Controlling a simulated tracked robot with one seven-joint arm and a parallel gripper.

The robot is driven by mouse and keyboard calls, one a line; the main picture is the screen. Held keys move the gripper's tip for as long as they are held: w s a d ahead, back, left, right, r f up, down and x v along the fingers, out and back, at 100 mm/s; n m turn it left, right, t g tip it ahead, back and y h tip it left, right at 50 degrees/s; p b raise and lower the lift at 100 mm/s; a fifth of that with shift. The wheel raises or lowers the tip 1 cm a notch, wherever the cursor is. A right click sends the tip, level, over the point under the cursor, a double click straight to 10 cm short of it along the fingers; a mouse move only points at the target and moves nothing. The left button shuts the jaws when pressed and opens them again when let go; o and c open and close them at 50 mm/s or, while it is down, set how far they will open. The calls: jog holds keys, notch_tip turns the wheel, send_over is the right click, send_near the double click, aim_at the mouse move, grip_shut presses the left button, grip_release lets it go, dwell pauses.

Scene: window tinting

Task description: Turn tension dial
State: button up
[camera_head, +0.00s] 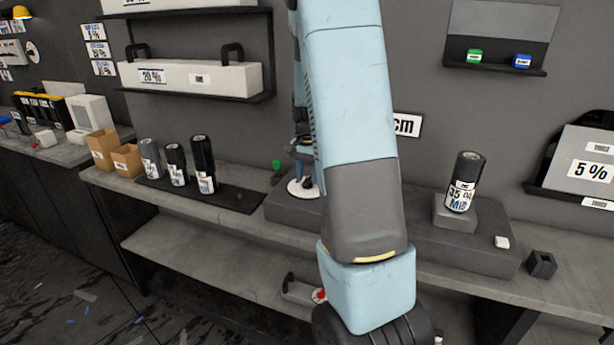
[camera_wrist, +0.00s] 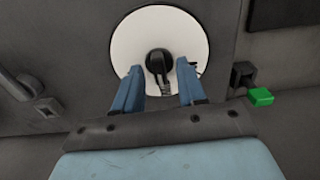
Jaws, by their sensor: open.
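The tension dial is a black knob on a round white plate. In the wrist view the knob (camera_wrist: 160,62) sits between and a little beyond my two blue fingertips, with the white plate (camera_wrist: 130,45) around it. My gripper (camera_wrist: 160,76) is open, with a finger on each side of the knob's lower part. I cannot tell whether the fingers touch it. In the head view the white plate (camera_head: 296,189) shows at the left edge of my arm, and my arm hides part of the dial area.
A green block (camera_wrist: 261,97) and a black holder (camera_wrist: 243,75) are right of the dial in the wrist view. In the head view, a black roll (camera_head: 466,182) stands on a grey block, and several rolls stand on a dark mat (camera_head: 235,198) at left.

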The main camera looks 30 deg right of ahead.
aim_at(307, 178)
notch_tip(307, 178, up, 13)
dwell(0.4)
jog(key=shift+r, duration=0.1)
dwell(0.3)
jog(key=s+a+r+n+t, duration=0.3)
jog(key=s+a+r+n, duration=0.2)
jog(key=s+a+r, duration=0.5)
jog(key=s+a+f+n+t, duration=0.1)
jog(key=s+a, duration=0.3)
jog(key=s, duration=0.4)
jog(key=s+a+f+n+t, duration=0.1)
jog(key=s+a+n, duration=0.3)
jog(key=s, duration=0.4)
jog(key=shift+a+f+t, duration=0.2)
jog(key=shift+a+t, duration=0.1)
jog(key=shift+a, duration=0.05)
